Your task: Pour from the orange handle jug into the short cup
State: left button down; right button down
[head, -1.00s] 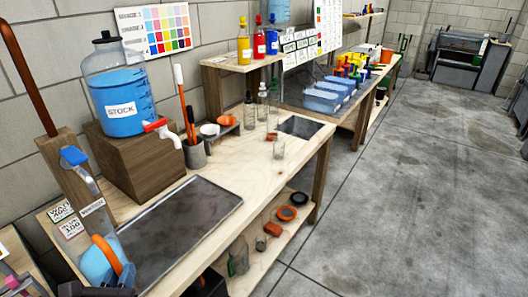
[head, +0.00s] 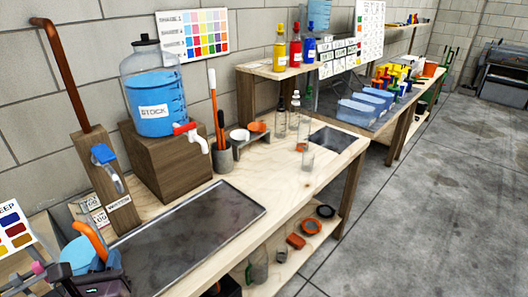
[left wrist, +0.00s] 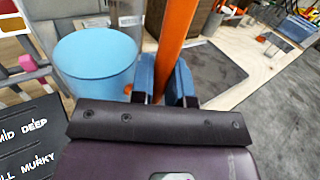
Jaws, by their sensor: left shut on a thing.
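The jug (head: 76,257) with an orange handle is at the lower left of the head view, near the left end of the bench and partly cut off from sight. It holds blue liquid, whose flat surface (left wrist: 95,58) shows in the left wrist view. My left gripper (left wrist: 165,88) is shut on the orange handle (left wrist: 176,35), one blue finger on each side. Clear vessels (head: 307,157) stand farther along the bench, well away from the jug. I cannot tell which of them is the short cup. My right gripper is not in view.
A dark tray (head: 190,235) is set in the near bench top. A stock tank (head: 155,97) with a red-handled tap stands on a wooden block (head: 167,165). A tool cup (head: 222,158) stands beyond it. Open concrete floor (head: 430,220) lies to the right.

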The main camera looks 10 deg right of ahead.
aim_at(308, 162)
jog(key=i+l+u, duration=0.35)
jog(key=l+u, duration=0.15)
jog(key=l, duration=1.35)
jog(key=l+u, duration=0.45)
jog(key=l, duration=1.35)
